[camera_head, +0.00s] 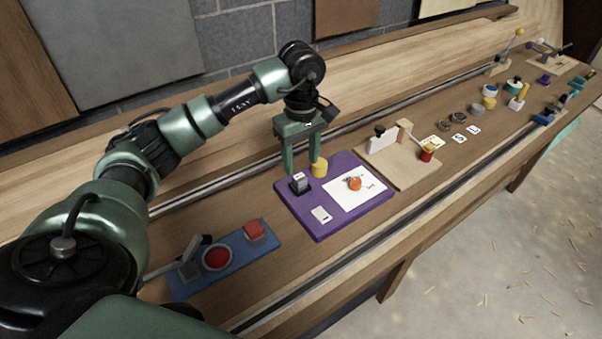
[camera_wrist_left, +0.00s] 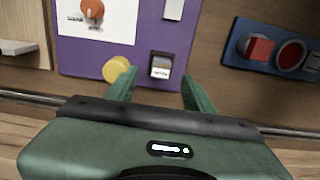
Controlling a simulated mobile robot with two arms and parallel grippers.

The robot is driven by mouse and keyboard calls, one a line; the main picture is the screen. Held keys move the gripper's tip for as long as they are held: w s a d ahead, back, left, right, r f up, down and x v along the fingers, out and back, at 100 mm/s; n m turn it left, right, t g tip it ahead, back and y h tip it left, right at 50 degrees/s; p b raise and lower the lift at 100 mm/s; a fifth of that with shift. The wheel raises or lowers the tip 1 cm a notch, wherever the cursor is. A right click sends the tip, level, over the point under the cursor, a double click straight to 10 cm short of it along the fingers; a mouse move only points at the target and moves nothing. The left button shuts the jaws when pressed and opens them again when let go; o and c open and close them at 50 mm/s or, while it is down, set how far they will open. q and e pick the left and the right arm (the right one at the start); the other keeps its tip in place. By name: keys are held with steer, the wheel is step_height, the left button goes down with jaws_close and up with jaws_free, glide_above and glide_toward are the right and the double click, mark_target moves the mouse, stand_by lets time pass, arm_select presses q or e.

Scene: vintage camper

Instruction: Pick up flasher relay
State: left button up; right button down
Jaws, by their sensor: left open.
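A small dark box with a pale top, which looks like the flasher relay (camera_head: 300,184), stands at the back left of the purple board (camera_head: 318,229). It also shows in the left wrist view (camera_wrist_left: 161,66), just ahead of the gap between the fingers. My left gripper (camera_head: 301,168) is open and empty, pointing down close to the relay. In the left wrist view its fingertips (camera_wrist_left: 159,82) lie to either side of the relay's line, with space on both sides. I cannot tell the exact height of the fingertips over the board. My right gripper is not in view.
A yellow cylinder (camera_head: 320,169) stands very close to one finger and shows in the left wrist view (camera_wrist_left: 117,69). The purple board also bears a white card with an orange knob (camera_head: 353,183) and a pale switch (camera_head: 321,214). A blue panel with red buttons (camera_head: 217,258) lies left.

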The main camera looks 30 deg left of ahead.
mark_target(300, 177)
arm_select(q)
steer(key=shift+s+f+p, duration=0.3)
steer(key=shift+f+p, duration=0.35)
steer(key=shift+f, duration=0.25)
steer(key=shift+a+f+p, duration=0.1)
steer(key=shift+f+p, duration=0.35)
steer(key=shift+f, duration=0.3)
steer(key=f, duration=0.2)
steer(key=shift+w+a+f, duration=0.1)
steer(key=shift+w+f, duration=0.15)
steer(key=shift+f, duration=0.1)
steer(key=c, duration=0.9)
jaws_close()
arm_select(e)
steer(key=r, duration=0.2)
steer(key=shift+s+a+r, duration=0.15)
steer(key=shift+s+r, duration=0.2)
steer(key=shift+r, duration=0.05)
